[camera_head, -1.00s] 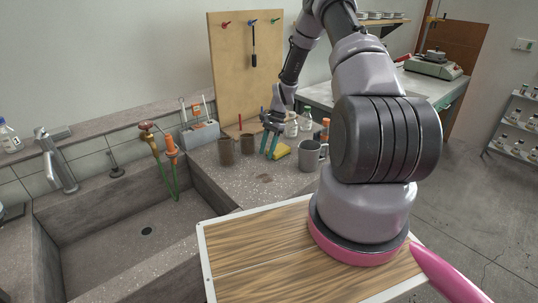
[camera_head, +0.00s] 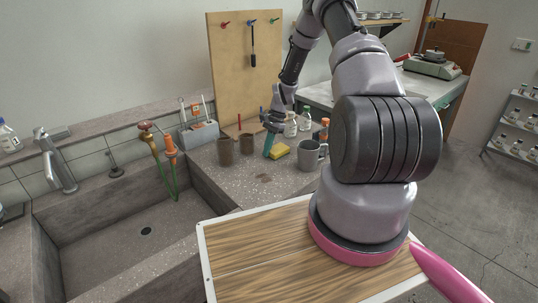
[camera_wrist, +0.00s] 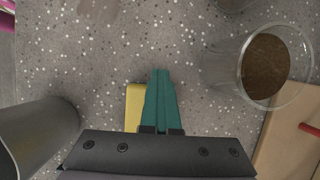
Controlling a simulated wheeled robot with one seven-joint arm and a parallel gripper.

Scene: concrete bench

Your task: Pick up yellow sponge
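The yellow sponge (camera_head: 279,152) lies on the speckled worktop beside the grey mug (camera_head: 309,155). In the wrist view part of the sponge (camera_wrist: 133,107) shows just left of my fingers; the rest is hidden behind them and the gripper body. My gripper (camera_head: 267,154) points down at the sponge's left side in the head view. In the wrist view its two green fingers (camera_wrist: 160,75) are together, with nothing seen between them. Whether they touch the sponge I cannot tell.
A brown-filled glass (camera_wrist: 268,66) stands right of my fingers in the wrist view. Bottles (camera_head: 290,127) stand behind. The sink (camera_head: 130,240) is at left.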

